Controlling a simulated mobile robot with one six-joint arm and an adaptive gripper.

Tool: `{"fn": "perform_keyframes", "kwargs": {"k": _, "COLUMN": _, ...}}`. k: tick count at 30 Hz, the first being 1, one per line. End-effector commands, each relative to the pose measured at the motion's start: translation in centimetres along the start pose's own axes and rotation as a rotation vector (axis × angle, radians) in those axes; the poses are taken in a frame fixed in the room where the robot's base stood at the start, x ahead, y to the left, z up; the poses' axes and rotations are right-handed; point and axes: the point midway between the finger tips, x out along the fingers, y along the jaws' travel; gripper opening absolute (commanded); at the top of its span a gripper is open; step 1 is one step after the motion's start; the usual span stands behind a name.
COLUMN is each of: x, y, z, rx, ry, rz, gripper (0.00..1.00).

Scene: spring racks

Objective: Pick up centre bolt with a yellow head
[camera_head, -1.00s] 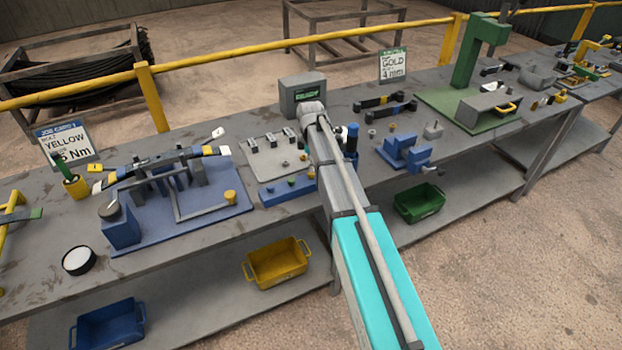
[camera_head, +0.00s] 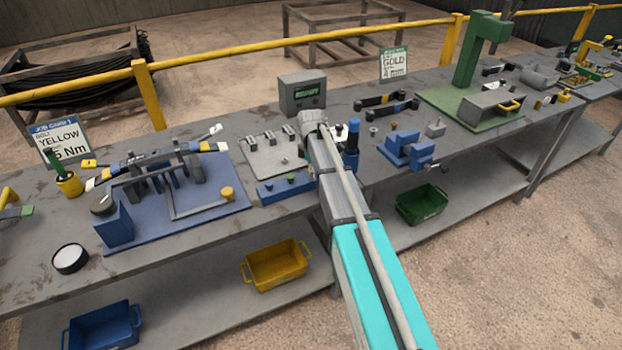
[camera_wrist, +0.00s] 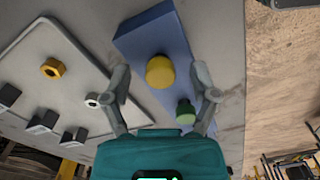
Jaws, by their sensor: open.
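In the wrist view a bolt with a round yellow head (camera_wrist: 160,72) stands in a blue block (camera_wrist: 140,40). A green-headed bolt (camera_wrist: 186,112) stands in the same block, nearer my gripper body. My gripper (camera_wrist: 159,74) is open, with one finger on each side of the yellow head. No contact shows, and height above it is hard to tell. In the head view the blue block (camera_head: 272,196) lies at the bench front beside my arm. My arm hides part of that area, and my gripper cannot be made out there.
A light plate (camera_wrist: 75,95) with a gold nut (camera_wrist: 53,68), a pale nut (camera_wrist: 92,100) and dark clips lies beside the block. In the head view a blue fixture (camera_head: 225,205) stands left and a blue vise (camera_head: 408,150) right. A grey display box (camera_head: 302,92) stands behind.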

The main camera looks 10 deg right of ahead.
Motion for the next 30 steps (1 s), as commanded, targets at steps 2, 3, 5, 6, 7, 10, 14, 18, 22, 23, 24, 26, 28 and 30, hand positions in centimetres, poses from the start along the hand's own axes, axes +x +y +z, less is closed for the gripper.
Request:
{"fn": "perform_keyframes", "kwargs": {"k": 2, "x": 0.52, "y": 0.0, "z": 0.0, "rx": 0.0, "ry": 0.0, "rz": 0.0, "gripper": 0.76}}
{"fn": "perform_keyframes", "kwargs": {"k": 3, "x": 0.57, "y": 0.01, "z": 0.0, "rx": 0.0, "ry": 0.0, "rz": 0.0, "gripper": 0.76}}
{"fn": "perform_keyframes", "kwargs": {"k": 5, "x": 0.61, "y": 0.01, "z": 0.0, "rx": 0.0, "ry": 0.0, "rz": 0.0, "gripper": 0.76}}
{"fn": "perform_keyframes", "kwargs": {"k": 6, "x": 0.6, "y": 0.01, "z": 0.0, "rx": 0.0, "ry": 0.0, "rz": 0.0, "gripper": 0.76}}
{"fn": "perform_keyframes", "kwargs": {"k": 7, "x": 0.59, "y": 0.0, "z": 0.0, "rx": 0.0, "ry": 0.0, "rz": 0.0, "gripper": 0.76}}
{"fn": "perform_keyframes", "kwargs": {"k": 10, "x": 0.54, "y": 0.0, "z": 0.0, "rx": 0.0, "ry": 0.0, "rz": 0.0, "gripper": 0.76}}
{"fn": "perform_keyframes", "kwargs": {"k": 14, "x": 0.54, "y": 0.01, "z": -0.01, "rx": 0.0, "ry": 0.0, "rz": 0.0, "gripper": 0.76}}
{"fn": "perform_keyframes", "kwargs": {"k": 18, "x": 0.54, "y": 0.0, "z": -0.01, "rx": 0.0, "ry": 0.0, "rz": 0.0, "gripper": 0.76}}
{"fn": "perform_keyframes", "kwargs": {"k": 22, "x": 0.54, "y": 0.0, "z": -0.01, "rx": 0.0, "ry": 0.0, "rz": 0.0, "gripper": 0.76}}
{"fn": "perform_keyframes", "kwargs": {"k": 23, "x": 0.54, "y": 0.01, "z": -0.01, "rx": 0.0, "ry": 0.0, "rz": 0.0, "gripper": 0.71}}
{"fn": "perform_keyframes", "kwargs": {"k": 24, "x": 0.54, "y": 0.01, "z": -0.01, "rx": 0.0, "ry": 0.0, "rz": 0.0, "gripper": 0.63}}
{"fn": "perform_keyframes", "kwargs": {"k": 26, "x": 0.54, "y": 0.01, "z": -0.01, "rx": 0.0, "ry": 0.0, "rz": 0.0, "gripper": 0.52}}
{"fn": "perform_keyframes", "kwargs": {"k": 28, "x": 0.54, "y": 0.0, "z": -0.01, "rx": 0.0, "ry": 0.0, "rz": 0.0, "gripper": 0.39}}
{"fn": "perform_keyframes", "kwargs": {"k": 30, "x": 0.54, "y": 0.0, "z": -0.01, "rx": 0.0, "ry": 0.0, "rz": 0.0, "gripper": 0.26}}
